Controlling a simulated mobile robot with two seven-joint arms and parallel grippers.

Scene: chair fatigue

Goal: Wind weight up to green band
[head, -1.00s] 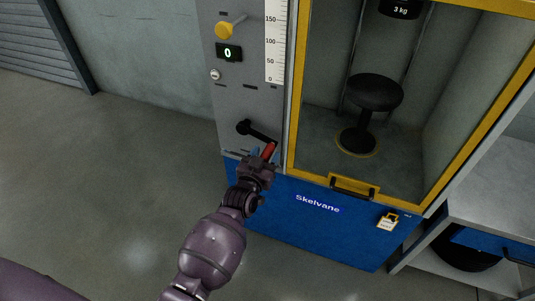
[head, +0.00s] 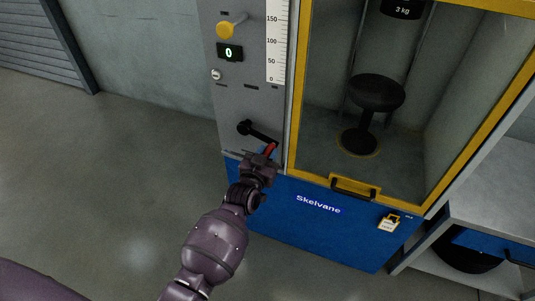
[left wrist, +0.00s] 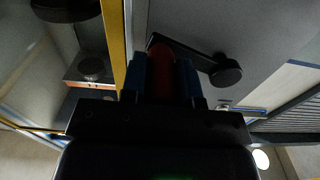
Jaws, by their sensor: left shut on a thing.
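The black weight marked 3 kg (head: 402,9) hangs at the top of the glazed cabinet, cut off by the frame edge. Below it a round black stool (head: 376,93) stands on the cabinet floor. The crank arm (head: 259,132) on the grey panel slants down right from its hub to a red handle (head: 270,149). My left gripper (head: 265,155) is shut on the red handle. In the left wrist view, the red handle (left wrist: 160,72) sits between the blue finger pads. The scale (head: 276,42) shows 0 to 150; no green band is visible on it. My right gripper is out of view.
A display (head: 229,53) reads 0 below a yellow knob (head: 225,30). The cabinet's yellow frame (head: 297,90) stands close right of the crank. A bench (head: 495,195) stands at right; the floor at left is clear.

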